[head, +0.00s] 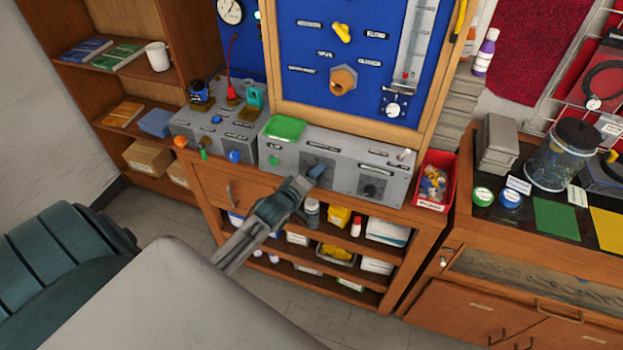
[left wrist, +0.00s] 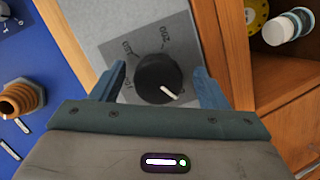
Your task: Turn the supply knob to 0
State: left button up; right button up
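A black round knob (left wrist: 158,75) with a white pointer line sits on a grey dial plate (left wrist: 115,45) in the left wrist view. Its pointer aims to the lower right of that picture. The dial shows 200 and smaller numbers I cannot read fully. My left gripper (left wrist: 163,85) is open, its blue fingers on either side of the knob with gaps visible. My right gripper is not in view.
A second black knob (head: 371,189) is on the right of the box front. A green tray (head: 285,128) lies on top of the box. A red bin (head: 436,180) stands to its right. Shelves with bottles and boxes are below. A blue panel (head: 310,45) rises behind.

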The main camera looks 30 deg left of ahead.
pick_arm(q)
jog(key=b+v, duration=0.3)
jog(key=v, duration=0.7)
jog(key=shift+s+r, duration=0.2)
jog(key=shift+s, duration=0.2)
